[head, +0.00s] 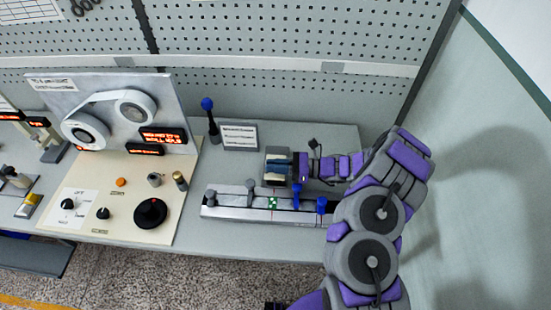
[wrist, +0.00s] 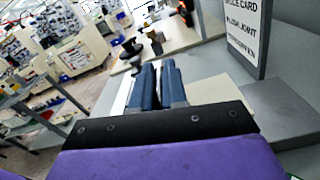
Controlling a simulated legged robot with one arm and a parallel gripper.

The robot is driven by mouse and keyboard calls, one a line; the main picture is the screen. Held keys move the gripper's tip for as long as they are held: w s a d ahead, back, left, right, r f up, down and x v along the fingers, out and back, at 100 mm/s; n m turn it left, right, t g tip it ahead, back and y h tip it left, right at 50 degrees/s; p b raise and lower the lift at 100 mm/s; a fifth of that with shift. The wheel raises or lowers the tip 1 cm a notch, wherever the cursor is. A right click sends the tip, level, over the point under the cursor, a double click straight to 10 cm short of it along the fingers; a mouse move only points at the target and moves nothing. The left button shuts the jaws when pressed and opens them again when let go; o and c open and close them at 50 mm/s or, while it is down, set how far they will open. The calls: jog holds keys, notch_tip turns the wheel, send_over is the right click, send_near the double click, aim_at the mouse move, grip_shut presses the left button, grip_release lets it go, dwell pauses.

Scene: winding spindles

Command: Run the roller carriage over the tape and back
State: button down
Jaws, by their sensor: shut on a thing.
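The splicing jig (head: 225,212) is a long pale rail on the bench with grey posts and two blue-topped levers (head: 297,197). A green-and-white patch (head: 272,203) shows mid-rail, apparently at the tape. My gripper (head: 279,164) reaches in from the right, just behind the rail's middle. Its blue fingers, also in the wrist view (wrist: 158,85), are close together on a small grey block (head: 278,151), which looks like the roller carriage. The fingers hide much of it. I cannot tell whether it touches the rail or tape.
A reel panel (head: 125,85) with two white reels and red displays stands at the left, behind a knob console (head: 120,200). A blue-knobbed lever (head: 208,105) and a sign card (head: 239,136) stand behind the rail. My arm covers the rail's right end.

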jog(key=shift+s, duration=0.1)
jog(key=c, duration=1.2)
grip_release()
jog(key=shift+o, duration=0.2)
jog(key=d+p, duration=0.2)
jog(key=d, duration=1.5)
jog(key=shift+s+d, duration=0.2)
jog(key=shift+d, duration=0.1)
jog(key=shift+f, duration=0.1)
